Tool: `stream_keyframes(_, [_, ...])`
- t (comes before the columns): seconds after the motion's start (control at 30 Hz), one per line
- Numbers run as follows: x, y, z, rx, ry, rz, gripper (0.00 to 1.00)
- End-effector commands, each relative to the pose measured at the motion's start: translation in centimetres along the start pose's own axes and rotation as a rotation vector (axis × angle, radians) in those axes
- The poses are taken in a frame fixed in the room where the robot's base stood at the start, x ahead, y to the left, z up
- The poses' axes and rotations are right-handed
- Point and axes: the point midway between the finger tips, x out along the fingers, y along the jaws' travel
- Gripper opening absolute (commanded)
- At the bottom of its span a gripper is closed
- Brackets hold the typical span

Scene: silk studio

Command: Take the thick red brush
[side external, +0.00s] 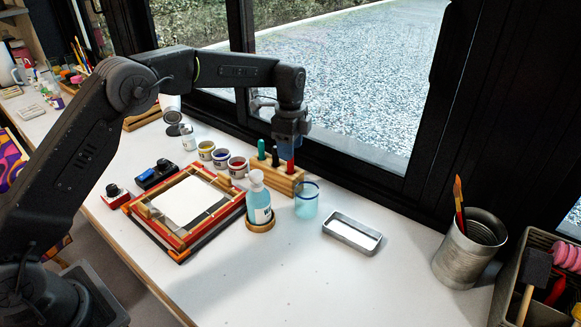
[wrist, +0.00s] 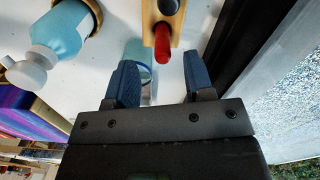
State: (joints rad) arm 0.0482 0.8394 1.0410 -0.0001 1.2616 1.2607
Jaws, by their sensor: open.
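The thick red brush (side external: 290,168) stands in a wooden block (side external: 285,184), at the end nearest the glass. In the wrist view the red brush (wrist: 163,45) points toward the gap between my fingers. A black-topped one and a green one stand in the same block. My gripper (side external: 291,143) is open, with blue fingers, just above the red brush. In the wrist view my gripper (wrist: 160,70) has its fingers spread, with nothing held between them. The lower part of the brush is hidden in the block.
A glass (side external: 307,203) and a pump bottle (side external: 258,205) stand close to the block. Several small paint jars (side external: 238,167) are to its left. The black window frame (side external: 345,165) runs close behind. A metal tray (side external: 352,233) lies to the right, with clear table in front.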

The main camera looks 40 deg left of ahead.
Motion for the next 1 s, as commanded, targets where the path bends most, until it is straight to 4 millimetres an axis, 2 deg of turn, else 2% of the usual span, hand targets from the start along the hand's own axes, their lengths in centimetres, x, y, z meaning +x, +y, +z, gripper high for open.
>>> stream_keyframes(0.4, [4.9, -0.3, 0.1, 0.0, 0.002, 0.0, 0.48])
stream_keyframes(0.7, [5.3, -0.3, 0.1, 0.001, 0.002, -0.001, 0.48])
stream_keyframes(1.0, [5.3, -0.3, 0.1, 0.001, 0.002, -0.001, 0.2])
